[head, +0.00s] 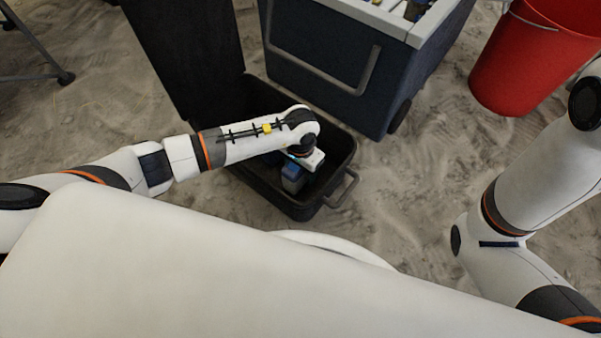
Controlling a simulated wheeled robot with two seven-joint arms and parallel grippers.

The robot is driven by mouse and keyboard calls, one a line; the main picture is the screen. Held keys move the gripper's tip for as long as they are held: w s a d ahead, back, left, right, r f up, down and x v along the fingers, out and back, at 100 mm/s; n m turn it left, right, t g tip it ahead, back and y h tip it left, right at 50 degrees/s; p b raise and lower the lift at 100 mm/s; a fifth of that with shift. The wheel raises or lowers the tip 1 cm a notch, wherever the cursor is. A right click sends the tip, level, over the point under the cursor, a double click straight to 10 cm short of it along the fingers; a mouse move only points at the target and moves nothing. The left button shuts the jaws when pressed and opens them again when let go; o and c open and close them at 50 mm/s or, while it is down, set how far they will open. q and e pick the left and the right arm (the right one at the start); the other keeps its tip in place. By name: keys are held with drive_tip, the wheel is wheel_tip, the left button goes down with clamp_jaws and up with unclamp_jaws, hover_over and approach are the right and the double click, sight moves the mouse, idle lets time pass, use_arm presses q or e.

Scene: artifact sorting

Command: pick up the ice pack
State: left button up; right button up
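My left arm reaches over an open black bin (348,160), and its gripper (306,162) points down into it. A blue object with a paler lower part (292,178), possibly the ice pack, shows just below and beside the gripper, inside the bin. The fingers are mostly hidden by my wrist, so I cannot tell whether they are open or touch the object. My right arm is at the right edge, and its gripper is out of view.
A dark blue cooler (320,62) with a pale rim stands right behind the bin. A red bucket (540,55) is at the upper right. The bin's black lid (185,45) stands raised at its back left. Sandy ground right of the bin is clear.

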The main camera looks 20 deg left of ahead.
use_arm(q)
drive_tip(key=shift+f, duration=0.1)
drive_tip(key=c, duration=1.4)
